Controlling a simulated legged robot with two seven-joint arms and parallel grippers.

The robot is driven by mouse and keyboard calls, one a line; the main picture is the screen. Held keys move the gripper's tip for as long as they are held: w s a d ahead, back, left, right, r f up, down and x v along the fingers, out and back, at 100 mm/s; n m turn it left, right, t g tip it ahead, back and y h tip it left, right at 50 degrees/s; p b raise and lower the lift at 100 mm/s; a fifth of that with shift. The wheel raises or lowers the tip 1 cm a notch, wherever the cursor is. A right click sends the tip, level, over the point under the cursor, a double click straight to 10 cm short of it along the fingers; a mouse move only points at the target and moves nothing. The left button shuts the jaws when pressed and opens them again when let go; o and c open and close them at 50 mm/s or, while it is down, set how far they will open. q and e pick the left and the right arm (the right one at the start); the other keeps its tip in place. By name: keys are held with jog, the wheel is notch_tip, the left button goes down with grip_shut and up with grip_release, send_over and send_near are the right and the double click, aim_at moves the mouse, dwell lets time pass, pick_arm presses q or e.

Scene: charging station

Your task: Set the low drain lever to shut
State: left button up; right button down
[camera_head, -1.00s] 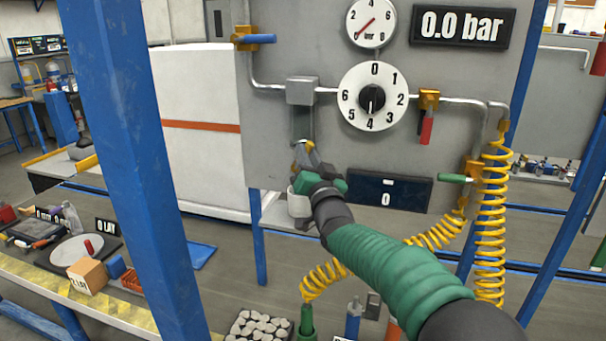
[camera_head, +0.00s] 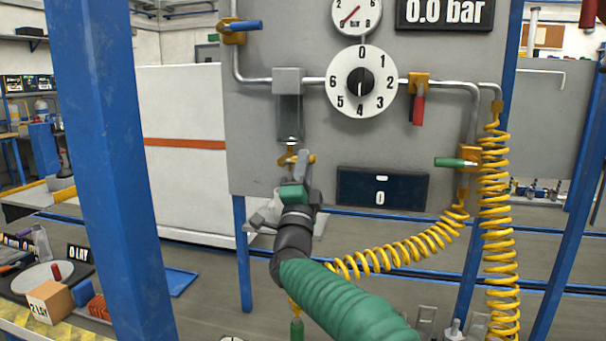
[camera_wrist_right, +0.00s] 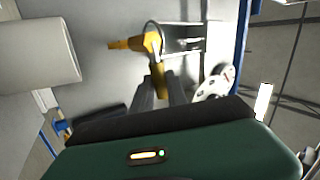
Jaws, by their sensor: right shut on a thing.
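The low drain valve is a small yellow fitting (camera_head: 289,159) under the clear bowl (camera_head: 290,118) on the grey panel. It also shows in the wrist view as a yellow body (camera_wrist_right: 150,43) with a tapered arm to the left. My right gripper (camera_head: 299,166) is at this fitting, coming from below. In the wrist view its two grey fingers (camera_wrist_right: 160,82) are closed on the yellow drain lever (camera_wrist_right: 160,70). The fingers and hand hide part of the lever in the head view. My left gripper is in neither view.
Above are a round numbered dial (camera_head: 361,81) and a 0.0 bar display (camera_head: 445,12). A red-handled valve (camera_head: 418,100), a green-handled valve (camera_head: 462,161) and a coiled yellow hose (camera_head: 495,230) are to the right. A blue post (camera_head: 115,170) stands left.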

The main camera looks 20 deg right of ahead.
jog(key=shift+w+f+m+g+h+b, duration=0.1)
jog(key=shift+f+m+g+h+b, duration=0.25)
jog(key=shift+m+h, duration=0.35)
jog(key=shift+f+m+g+h+b, duration=0.2)
jog(key=shift+f+m+g+h, duration=0.2)
jog(key=shift+m, duration=0.6)
jog(key=c, duration=1.3)
grip_release()
jog(key=shift+m, duration=0.3)
jog(key=shift+r, duration=0.1)
jog(key=v, duration=1.7)
jog(key=shift+w+p, duration=0.1)
jog(key=shift+p, duration=0.2)
